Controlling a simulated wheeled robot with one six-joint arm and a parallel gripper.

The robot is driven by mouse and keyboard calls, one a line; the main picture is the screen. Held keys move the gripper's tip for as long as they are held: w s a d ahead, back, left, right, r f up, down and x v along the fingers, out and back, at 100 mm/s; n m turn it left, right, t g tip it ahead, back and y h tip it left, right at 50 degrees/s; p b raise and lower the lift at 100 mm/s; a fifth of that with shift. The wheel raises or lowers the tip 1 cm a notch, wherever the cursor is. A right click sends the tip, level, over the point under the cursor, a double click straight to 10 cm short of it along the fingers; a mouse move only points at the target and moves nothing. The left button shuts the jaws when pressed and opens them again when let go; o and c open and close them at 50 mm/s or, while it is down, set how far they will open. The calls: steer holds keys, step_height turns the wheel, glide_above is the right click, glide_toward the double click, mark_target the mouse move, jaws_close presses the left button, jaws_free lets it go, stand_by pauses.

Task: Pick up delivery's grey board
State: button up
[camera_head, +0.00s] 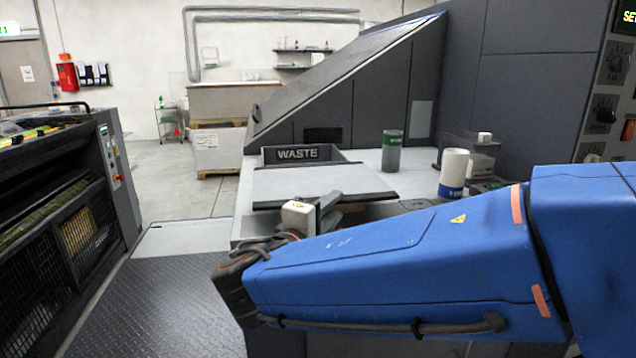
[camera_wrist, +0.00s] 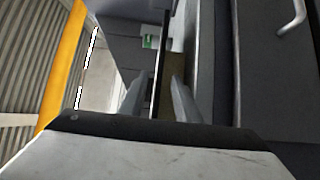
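The grey board (camera_head: 325,182) lies flat at the front of the WASTE tray, on the pale delivery top; its front edge is dark. My gripper (camera_head: 330,207) is close to the board's front edge, partly hidden by my blue arm. In the wrist view my gripper (camera_wrist: 158,100) shows two grey fingers standing apart. A thin dark strip (camera_wrist: 160,65) runs between them, perhaps the board's edge; I see no clear contact with either finger.
The WASTE tray (camera_head: 297,154) stands behind the board. A grey-green can (camera_head: 392,152) and a white-and-blue roll (camera_head: 453,172) stand to its right. A sloped dark machine panel (camera_head: 340,75) rises behind. A press unit (camera_head: 60,215) is at left.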

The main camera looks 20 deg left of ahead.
mark_target(339, 203)
steer(key=shift+w+d, duration=0.2)
steer(key=shift+w, duration=1.1)
steer(key=shift+w+d, duration=0.15)
steer(key=shift+w, duration=1.15)
jaws_close()
